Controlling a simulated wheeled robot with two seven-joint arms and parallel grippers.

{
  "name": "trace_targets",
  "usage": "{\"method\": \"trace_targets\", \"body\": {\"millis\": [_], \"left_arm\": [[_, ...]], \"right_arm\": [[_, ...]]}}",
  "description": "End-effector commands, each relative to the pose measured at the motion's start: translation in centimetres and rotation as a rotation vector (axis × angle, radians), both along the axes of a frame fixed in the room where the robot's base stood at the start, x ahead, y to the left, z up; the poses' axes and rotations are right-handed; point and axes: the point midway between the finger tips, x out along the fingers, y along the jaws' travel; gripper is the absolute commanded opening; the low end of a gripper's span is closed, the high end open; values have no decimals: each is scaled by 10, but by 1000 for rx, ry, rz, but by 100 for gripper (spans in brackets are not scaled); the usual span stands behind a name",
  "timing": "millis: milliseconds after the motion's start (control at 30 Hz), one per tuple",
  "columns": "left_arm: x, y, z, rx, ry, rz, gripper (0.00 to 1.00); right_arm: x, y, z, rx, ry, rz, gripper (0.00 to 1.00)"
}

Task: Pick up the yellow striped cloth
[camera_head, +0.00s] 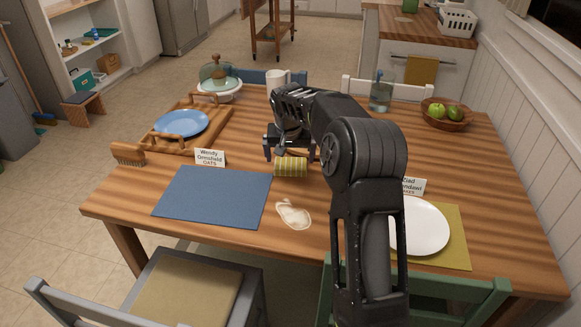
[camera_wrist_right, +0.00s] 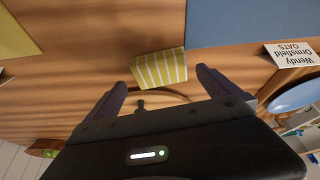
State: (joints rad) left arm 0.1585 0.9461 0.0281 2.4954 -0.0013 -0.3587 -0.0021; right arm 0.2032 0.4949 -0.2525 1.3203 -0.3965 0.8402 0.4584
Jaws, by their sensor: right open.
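The yellow striped cloth (camera_head: 291,167) lies on the wooden table, folded or rolled, just right of the blue placemat. In the wrist view the cloth (camera_wrist_right: 160,69) is just ahead of the fingertips, across the gap between them. My right gripper (camera_head: 290,150) is open, on the far side of the cloth, with its fingers pointing towards it. The wrist view shows the right gripper's two fingers (camera_wrist_right: 163,86) apart, with no cloth gripped. My left gripper is not in view.
A blue placemat (camera_head: 213,195) and a name card (camera_head: 210,158) are to the left. A pale spill (camera_head: 293,213) lies in front of the cloth. A white plate (camera_head: 420,226) is at the right, partly behind my arm. A tray (camera_head: 221,137) with a blue plate (camera_head: 181,123) stands far left.

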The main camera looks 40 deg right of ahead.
Motion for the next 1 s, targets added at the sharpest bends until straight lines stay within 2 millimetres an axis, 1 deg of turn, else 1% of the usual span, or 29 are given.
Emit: {"method": "trace_targets", "body": {"millis": [167, 267, 400, 533, 1000], "left_arm": [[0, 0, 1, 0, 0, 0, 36], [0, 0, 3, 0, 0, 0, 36], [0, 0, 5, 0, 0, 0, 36], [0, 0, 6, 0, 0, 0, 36], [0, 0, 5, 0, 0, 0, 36]], "right_arm": [[2, -2, -6, 0, 3, -1, 100], [6, -7, -16, 1, 5, -2, 100], [14, -13, -35, 1, 4, -1, 100], [18, -16, -45, 0, 1, 0, 100], [18, -16, -46, -1, 1, 0, 100]]}}
